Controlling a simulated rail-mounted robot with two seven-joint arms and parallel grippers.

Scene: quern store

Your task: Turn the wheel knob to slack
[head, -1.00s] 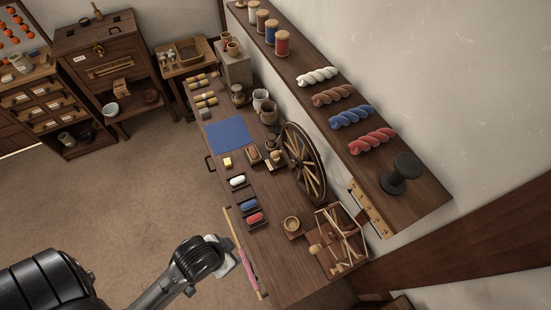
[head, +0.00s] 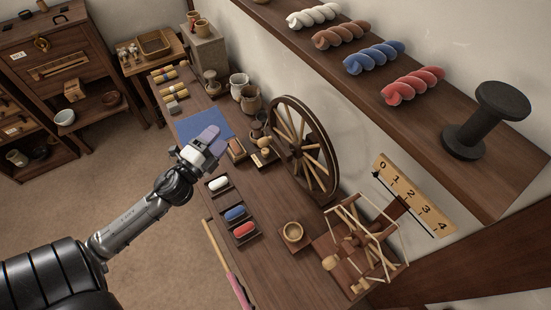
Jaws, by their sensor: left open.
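The spinning wheel (head: 303,150) with dark rim and pale spokes stands upright at the back of the wooden bench. A small pale round knob (head: 265,152) on a dark base sits on the bench in front of the wheel; it looks like the wheel knob, but its setting cannot be read. My left gripper (head: 213,140) is open, above the bench near the blue cloth, left of the knob and apart from it. It hides part of the cloth. My right gripper is not in view.
Beside the knob is a brown block (head: 236,150). A shelf (head: 420,130) overhangs the back right.

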